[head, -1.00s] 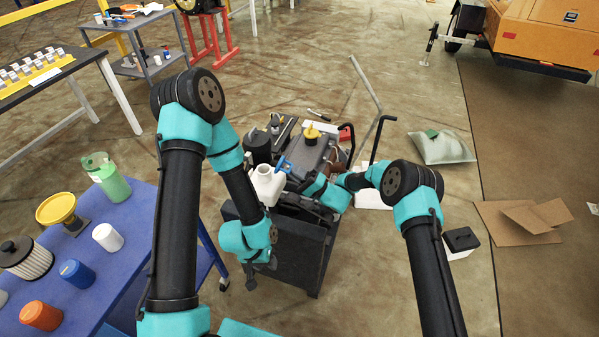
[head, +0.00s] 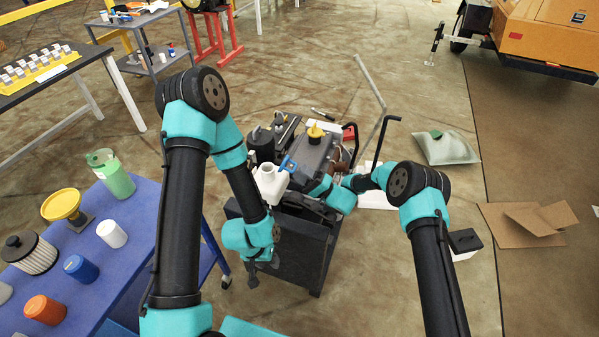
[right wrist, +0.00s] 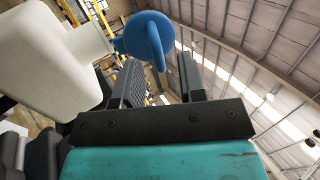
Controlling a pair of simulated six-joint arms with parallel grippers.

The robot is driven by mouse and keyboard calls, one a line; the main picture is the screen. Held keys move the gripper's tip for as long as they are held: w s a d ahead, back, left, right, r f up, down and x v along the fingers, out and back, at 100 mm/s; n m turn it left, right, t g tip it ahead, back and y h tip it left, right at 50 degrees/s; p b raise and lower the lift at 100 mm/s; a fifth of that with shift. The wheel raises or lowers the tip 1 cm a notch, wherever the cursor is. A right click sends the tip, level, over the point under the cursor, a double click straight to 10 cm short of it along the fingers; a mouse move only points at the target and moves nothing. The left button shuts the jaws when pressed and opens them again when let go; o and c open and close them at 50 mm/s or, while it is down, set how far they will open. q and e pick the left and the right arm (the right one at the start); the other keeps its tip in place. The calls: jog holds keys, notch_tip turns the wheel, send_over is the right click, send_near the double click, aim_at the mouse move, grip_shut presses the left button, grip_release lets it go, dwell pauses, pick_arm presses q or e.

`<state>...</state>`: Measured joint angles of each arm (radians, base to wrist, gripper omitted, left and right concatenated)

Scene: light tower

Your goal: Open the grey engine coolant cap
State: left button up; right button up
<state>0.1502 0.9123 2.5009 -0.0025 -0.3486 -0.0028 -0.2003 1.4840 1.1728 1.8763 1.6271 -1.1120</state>
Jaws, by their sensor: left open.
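I cannot pick out a grey coolant cap for certain. My left gripper (head: 252,277) is open and points down at the left side of the block, below the tank.
A yellow cap (head: 315,131) sits farther back on the engine. A blue table (head: 85,262) at the left holds a filter (head: 30,254), a green jug (head: 112,176) and several caps. A bent bar (head: 385,135) rises behind the engine.

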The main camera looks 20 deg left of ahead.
jog(key=v, duration=1.6)
jog(key=s+d+f+m+g+h, duration=0.1)
jog(key=s+d+f+g+h, duration=0.1)
jog(key=s+d+f+h, duration=0.3)
jog(key=s+d+f+g+h, duration=0.1)
jog(key=s+d+g+h, duration=0.1)
jog(key=s+d+h, duration=0.35)
jog(key=s+d+f+m+g+h, duration=0.1)
jog(key=s+d+f+g+h, duration=0.2)
jog(key=s, duration=0.5)
jog(key=s+d+r+t+h, duration=0.2)
jog(key=s+d+t+h, duration=0.1)
jog(key=d, duration=0.4)
jog(key=s+d+r+t+h, duration=0.1)
jog(key=s+d+t+h, duration=0.2)
jog(key=d, duration=0.4)
jog(key=shift+s+d+r+n+t+h, duration=0.3)
jog(key=shift+s+r+n+h, duration=0.15)
jog(key=shift+s, duration=0.75)
